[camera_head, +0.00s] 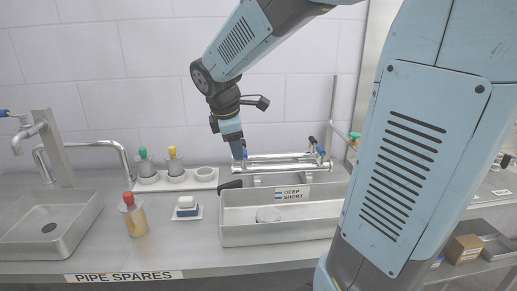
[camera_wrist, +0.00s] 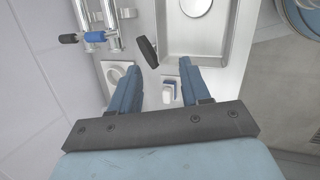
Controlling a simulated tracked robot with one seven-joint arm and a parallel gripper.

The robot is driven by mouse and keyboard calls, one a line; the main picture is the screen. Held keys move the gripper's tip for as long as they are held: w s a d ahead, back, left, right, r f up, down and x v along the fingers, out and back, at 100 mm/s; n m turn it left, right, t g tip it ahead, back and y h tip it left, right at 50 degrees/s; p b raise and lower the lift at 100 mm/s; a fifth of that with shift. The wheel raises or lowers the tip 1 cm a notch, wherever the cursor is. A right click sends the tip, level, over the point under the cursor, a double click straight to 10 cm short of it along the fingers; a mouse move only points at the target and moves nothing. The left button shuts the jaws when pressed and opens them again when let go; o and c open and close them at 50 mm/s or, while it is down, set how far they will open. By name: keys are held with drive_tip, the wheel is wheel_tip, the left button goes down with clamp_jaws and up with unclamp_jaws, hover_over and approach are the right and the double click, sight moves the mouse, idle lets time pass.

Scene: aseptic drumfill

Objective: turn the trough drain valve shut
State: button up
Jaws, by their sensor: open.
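The steel trough (camera_head: 235,236) stands on the counter, right of centre in the head view; it also shows in the wrist view (camera_wrist: 232,62). A black lever handle (camera_head: 230,184), which looks like the drain valve's, sticks out at the trough's left end. In the wrist view the handle (camera_wrist: 148,52) lies slanted beside the trough, just beyond the fingertips and nearer the left one. My gripper (camera_head: 239,155) is above the trough's left end, pointing down. In the wrist view its two blue fingers (camera_wrist: 159,68) are apart and nothing is held. The valve body is not clear.
Steel pipes with blue and black handles (camera_head: 280,161) run behind the trough. A blue-and-white block (camera_head: 187,206) sits on a pad left of it.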

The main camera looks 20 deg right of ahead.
drive_tip(key=s+d+r+m+t+y, duration=0.1)
drive_tip(key=s+r+m, duration=0.2)
drive_tip(key=s+m, duration=0.5)
drive_tip(key=shift+s+d+t+y, duration=0.3)
drive_tip(key=shift+s+d, duration=0.1)
drive_tip(key=shift+s, duration=0.9)
drive_tip(key=shift+c, duration=0.5)
drive_tip(key=shift+w, duration=0.15)
drive_tip(key=shift+c, duration=0.7)
drive_tip(key=shift+w+f+n, duration=0.1)
drive_tip(key=shift+w+n, duration=0.2)
drive_tip(key=shift+w, duration=0.05)
drive_tip(key=shift+c, duration=0.2)
drive_tip(key=n+g+h, duration=0.3)
drive_tip(key=n+g, duration=0.1)
drive_tip(key=n, duration=0.7)
hover_over(234, 182)
drive_tip(key=a, duration=0.5)
wheel_tip(234, 182, down, 10)
drive_tip(key=r, duration=0.1)
drive_tip(key=x, duration=1.4)
drive_tip(key=shift+s+f, duration=0.2)
drive_tip(key=shift+s, duration=0.1)
